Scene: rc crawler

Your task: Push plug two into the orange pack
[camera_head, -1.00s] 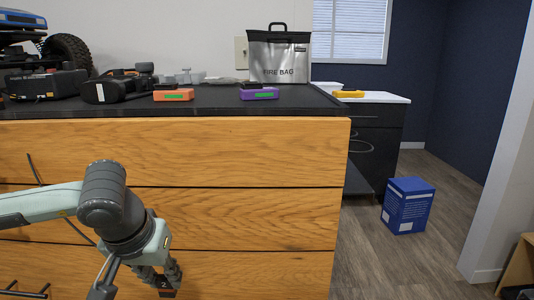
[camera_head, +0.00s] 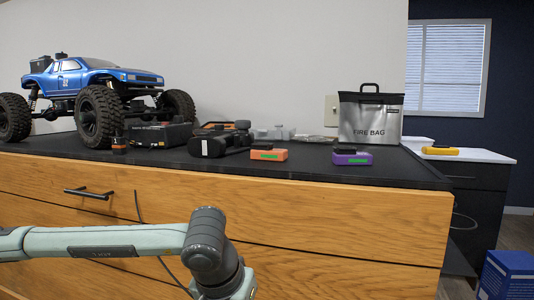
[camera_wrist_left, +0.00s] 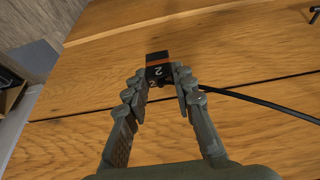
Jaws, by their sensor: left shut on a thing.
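Plug two (camera_wrist_left: 158,70) is a black block with an orange band and a "2" on it, seen in the left wrist view. My left gripper (camera_wrist_left: 160,84) is shut on it, with a black cable (camera_wrist_left: 255,101) running off to the right. The plug is in front of the wooden drawer fronts. In the head view my left arm (camera_head: 208,245) is low in front of the drawers, and its gripper is below the frame. The orange pack (camera_head: 268,155) lies on the black countertop, with a green label on its front. My right gripper is not seen.
A purple pack (camera_head: 352,158) lies right of the orange one. A blue truck (camera_head: 95,80), a black charger (camera_head: 158,134), a dark device (camera_head: 218,140) and a small orange-black plug (camera_head: 119,146) stand to the left. A fire bag (camera_head: 370,117) stands behind. The countertop's front strip (camera_head: 310,174) is clear.

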